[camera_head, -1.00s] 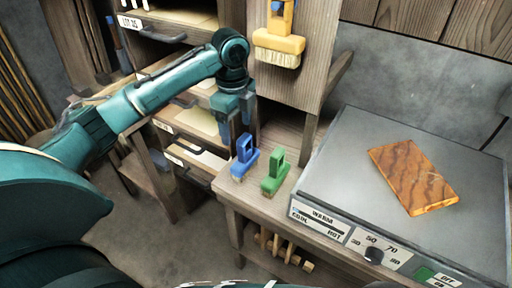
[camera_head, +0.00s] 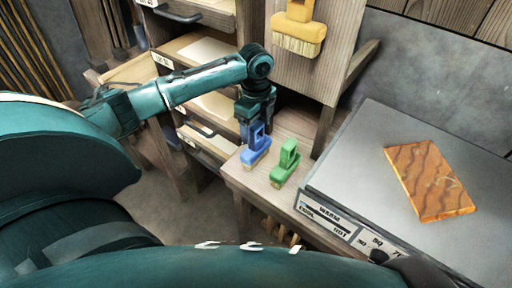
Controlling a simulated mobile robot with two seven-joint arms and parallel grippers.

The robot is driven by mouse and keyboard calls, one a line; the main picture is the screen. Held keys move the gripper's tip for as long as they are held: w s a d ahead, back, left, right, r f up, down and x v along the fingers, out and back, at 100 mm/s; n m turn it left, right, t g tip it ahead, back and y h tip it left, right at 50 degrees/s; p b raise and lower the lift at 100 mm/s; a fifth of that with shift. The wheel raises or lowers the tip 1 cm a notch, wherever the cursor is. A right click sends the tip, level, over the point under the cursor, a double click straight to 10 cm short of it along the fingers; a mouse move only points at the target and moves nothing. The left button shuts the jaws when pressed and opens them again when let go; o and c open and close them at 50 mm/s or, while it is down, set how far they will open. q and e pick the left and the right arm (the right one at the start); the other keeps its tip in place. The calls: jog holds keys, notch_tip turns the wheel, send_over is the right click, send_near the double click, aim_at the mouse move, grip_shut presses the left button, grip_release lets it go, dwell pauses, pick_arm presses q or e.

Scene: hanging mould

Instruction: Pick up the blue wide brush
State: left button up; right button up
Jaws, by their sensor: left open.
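The blue wide brush (camera_head: 256,149) stands on the wooden bench with its looped handle up and its bristles down. My left gripper (camera_head: 256,124) is directly above it, pointing down, with its open fingers at the top of the blue handle. The fingers overlap the handle in the picture, and I cannot tell whether they touch it. The green brush (camera_head: 286,163) stands just to the right of the blue one. My right gripper is not in view.
The wooden bench (camera_head: 262,190) has little free room around the brushes. A grey warming plate (camera_head: 360,170) with a brown slab (camera_head: 428,181) stands to the right. A yellow brush (camera_head: 298,30) hangs on a board behind. Open drawers (camera_head: 205,50) lie behind my left arm.

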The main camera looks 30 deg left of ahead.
aim_at(256, 144)
pick_arm(q)
jog(key=f, duration=0.4)
jog(key=shift+w+a, duration=0.1)
jog(key=shift+w, duration=0.1)
jog(key=shift+c, duration=0.4)
jog(key=c, duration=1.4)
